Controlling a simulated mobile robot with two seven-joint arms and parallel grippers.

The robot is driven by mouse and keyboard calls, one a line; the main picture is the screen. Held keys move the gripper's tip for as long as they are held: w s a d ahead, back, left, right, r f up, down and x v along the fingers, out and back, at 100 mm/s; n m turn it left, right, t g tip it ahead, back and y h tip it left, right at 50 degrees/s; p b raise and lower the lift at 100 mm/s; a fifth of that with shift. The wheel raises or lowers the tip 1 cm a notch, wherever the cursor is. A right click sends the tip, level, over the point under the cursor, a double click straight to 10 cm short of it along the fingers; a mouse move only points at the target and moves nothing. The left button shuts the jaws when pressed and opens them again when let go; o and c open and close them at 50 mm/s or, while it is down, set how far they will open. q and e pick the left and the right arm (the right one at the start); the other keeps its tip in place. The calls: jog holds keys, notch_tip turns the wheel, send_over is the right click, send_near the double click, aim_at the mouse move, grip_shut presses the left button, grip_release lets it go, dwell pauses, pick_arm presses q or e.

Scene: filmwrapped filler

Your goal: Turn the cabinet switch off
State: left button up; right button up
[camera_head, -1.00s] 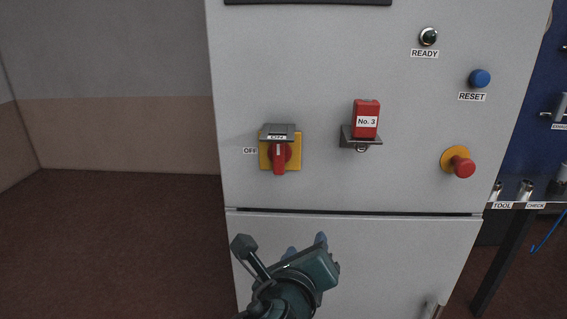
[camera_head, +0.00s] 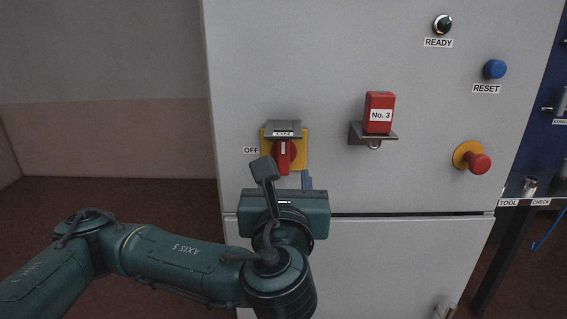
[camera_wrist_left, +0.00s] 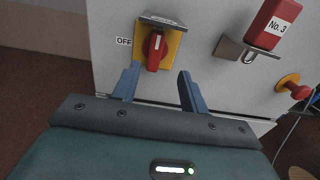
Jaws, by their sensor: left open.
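The cabinet switch (camera_head: 284,155) is a red rotary handle on a yellow plate under a grey hood on the white cabinet (camera_head: 330,50). Its handle points straight down, and an OFF label (camera_head: 251,150) is on its left. It also shows in the left wrist view (camera_wrist_left: 154,50). My left gripper (camera_wrist_left: 157,82) is open and empty, with its blue fingers just below and in front of the switch, apart from the handle. In the head view the gripper body and wrist hide most of the fingers. My right gripper is not in view.
A red No. 3 padlock (camera_head: 379,113) sits on a small bracket right of the switch. Beyond it are a red emergency button (camera_head: 479,163), a blue reset button (camera_head: 495,69) and a ready lamp (camera_head: 442,24). A blue tool board (camera_head: 548,130) stands at the right.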

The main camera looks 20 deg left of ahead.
aim_at(283, 154)
pick_arm(q)
jog(key=x, duration=0.8)
jog(key=shift+a+p, duration=0.3)
jog(key=shift+a, duration=0.1)
jog(key=shift+w+a, duration=0.1)
jog(key=shift+w, duration=0.35)
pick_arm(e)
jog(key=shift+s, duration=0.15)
pick_arm(q)
jog(key=shift+c, duration=1.4)
grip_shut()
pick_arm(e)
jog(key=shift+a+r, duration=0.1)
